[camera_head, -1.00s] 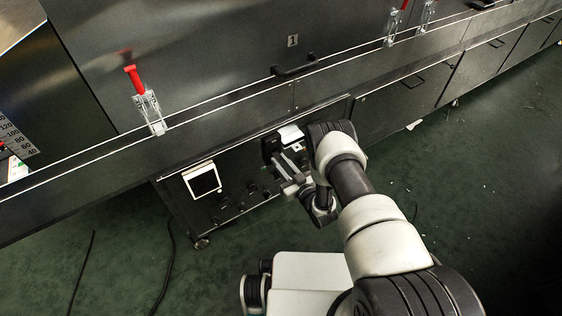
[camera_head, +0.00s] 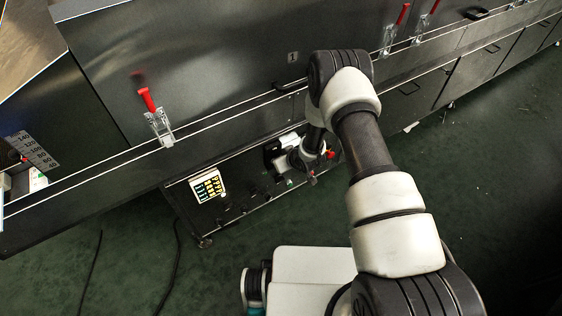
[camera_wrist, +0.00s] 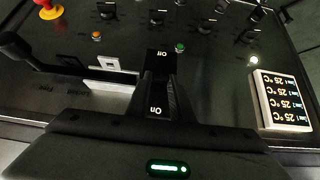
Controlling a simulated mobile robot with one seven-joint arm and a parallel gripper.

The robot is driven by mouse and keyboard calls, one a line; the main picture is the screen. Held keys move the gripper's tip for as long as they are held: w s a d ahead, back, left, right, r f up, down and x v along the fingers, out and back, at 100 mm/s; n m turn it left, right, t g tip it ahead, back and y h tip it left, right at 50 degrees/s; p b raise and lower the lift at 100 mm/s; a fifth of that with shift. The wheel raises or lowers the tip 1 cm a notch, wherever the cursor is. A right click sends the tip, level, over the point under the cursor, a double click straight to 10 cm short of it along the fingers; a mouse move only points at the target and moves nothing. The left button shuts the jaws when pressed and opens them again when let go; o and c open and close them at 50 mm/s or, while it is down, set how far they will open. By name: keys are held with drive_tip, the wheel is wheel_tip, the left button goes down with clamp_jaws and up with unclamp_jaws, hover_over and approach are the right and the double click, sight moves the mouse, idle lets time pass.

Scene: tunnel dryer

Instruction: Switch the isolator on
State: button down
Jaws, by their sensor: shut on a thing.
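The isolator (camera_wrist: 159,56) is a dark switch on the black control panel, with upside-down Off and On labels in the wrist view. My gripper (camera_wrist: 158,95) is shut on its dark handle between the two labels; the fingers hide much of the handle, so its exact angle is hard to tell. In the head view my gripper is low at the panel, mostly hidden behind my arm. A panel display (camera_wrist: 279,101) is lit and shows several 25 °C readings; it also glows in the head view (camera_head: 208,187).
A red-on-yellow knob (camera_wrist: 47,9) is at the wrist view's top left. A green button (camera_wrist: 180,47), an orange button (camera_wrist: 97,35) and several black knobs are near. A red-handled clamp (camera_head: 158,125) stands above the panel. Green floor in front is clear except for cables.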

drive_tip(key=shift+w+a+r+g+h, duration=0.25)
drive_tip(key=shift+r+g+h, duration=0.2)
drive_tip(key=shift+g, duration=0.35)
drive_tip(key=c, duration=1.6)
unclamp_jaws()
drive_tip(key=shift+f, duration=0.1)
drive_tip(key=shift+o, duration=0.2)
drive_tip(key=shift+d, duration=0.1)
